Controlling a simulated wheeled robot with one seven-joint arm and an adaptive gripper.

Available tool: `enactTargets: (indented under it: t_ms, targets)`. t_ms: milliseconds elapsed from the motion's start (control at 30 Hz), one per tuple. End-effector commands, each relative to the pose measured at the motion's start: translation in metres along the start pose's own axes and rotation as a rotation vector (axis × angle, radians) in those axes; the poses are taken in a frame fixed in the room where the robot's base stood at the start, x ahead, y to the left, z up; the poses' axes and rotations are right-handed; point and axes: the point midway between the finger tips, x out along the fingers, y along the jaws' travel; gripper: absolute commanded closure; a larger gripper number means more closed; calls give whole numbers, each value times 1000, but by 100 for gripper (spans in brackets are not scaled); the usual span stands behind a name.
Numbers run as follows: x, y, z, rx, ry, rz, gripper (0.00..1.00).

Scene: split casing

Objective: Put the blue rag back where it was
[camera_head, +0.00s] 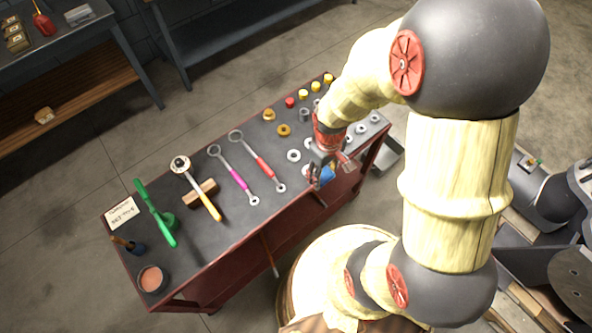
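The blue rag (328,174) shows as a small blue patch at the front edge of the dark-topped red cart, toward its right end. My gripper (329,171) is right at the rag, pointing down, with a grey finger part on each side of the blue. The fingers partly cover the rag. I cannot tell whether they are closed on it or only around it, nor whether the rag touches the cart edge.
The cart top (245,235) holds a pink-handled wrench (233,175), a red-handled wrench (257,161), a hammer (196,187), a green tool (154,213), a cup (152,279) and several rings and caps. Two benches stand behind.

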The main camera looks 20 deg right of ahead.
Motion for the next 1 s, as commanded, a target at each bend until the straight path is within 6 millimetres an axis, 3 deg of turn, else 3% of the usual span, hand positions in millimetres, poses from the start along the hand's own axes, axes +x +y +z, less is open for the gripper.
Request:
enactTargets:
  t_ms: [200, 400, 767, 1000]
  targets:
    - [23, -13, -49, -3, -2, -1, 71]
    - [57, -20, -77, -1, -1, 0, 71]
    - [80, -24, -97, 0, 0, 0, 71]
    - [109, -24, -98, 1, 0, 0, 71]
